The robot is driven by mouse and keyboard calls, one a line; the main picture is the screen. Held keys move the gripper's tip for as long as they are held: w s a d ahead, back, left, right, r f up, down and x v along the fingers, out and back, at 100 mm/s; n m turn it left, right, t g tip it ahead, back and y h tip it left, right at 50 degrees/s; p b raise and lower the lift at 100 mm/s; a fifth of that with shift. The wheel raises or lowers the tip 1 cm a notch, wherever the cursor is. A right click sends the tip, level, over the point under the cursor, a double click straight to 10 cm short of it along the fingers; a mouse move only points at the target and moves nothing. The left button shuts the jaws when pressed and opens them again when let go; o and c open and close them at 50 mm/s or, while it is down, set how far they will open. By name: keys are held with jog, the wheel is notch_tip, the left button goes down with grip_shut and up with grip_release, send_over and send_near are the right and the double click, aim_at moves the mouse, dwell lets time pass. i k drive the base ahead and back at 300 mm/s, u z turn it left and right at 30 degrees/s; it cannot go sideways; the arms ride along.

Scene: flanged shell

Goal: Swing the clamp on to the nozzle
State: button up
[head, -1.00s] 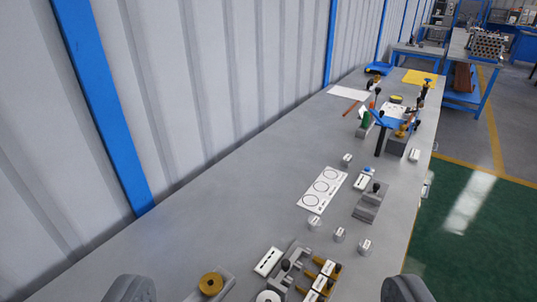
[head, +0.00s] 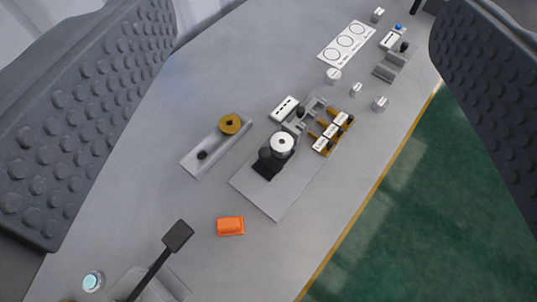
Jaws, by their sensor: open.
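My gripper (head: 303,60) is open and empty, its two dark ribbed fingers wide apart at the left and right edges, above the bench. Between them, lower down, a grey fixture plate (head: 276,197) carries a round white-topped part with a dark centre (head: 282,143), perhaps the nozzle on the shell. A black piece (head: 268,164) sits close against its lower left. A grey bracket with a black knob (head: 300,112) stands just above right of it, perhaps the clamp. I cannot tell which part is the clamp. No finger touches the fixture.
A brass disc (head: 230,123) sits on a grey strip left of the fixture. Labelled brass pieces (head: 333,132) are on its right. An orange block (head: 230,226) and a black lever (head: 178,236) are nearer. A card with circles (head: 346,43) lies beyond. Bench is clear at left.

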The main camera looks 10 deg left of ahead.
aim_at(264, 153)
jog(key=u, duration=1.3)
jog(key=k, duration=0.9)
jog(key=z, duration=1.25)
jog(key=i, duration=1)
jog(key=u, duration=0.05)
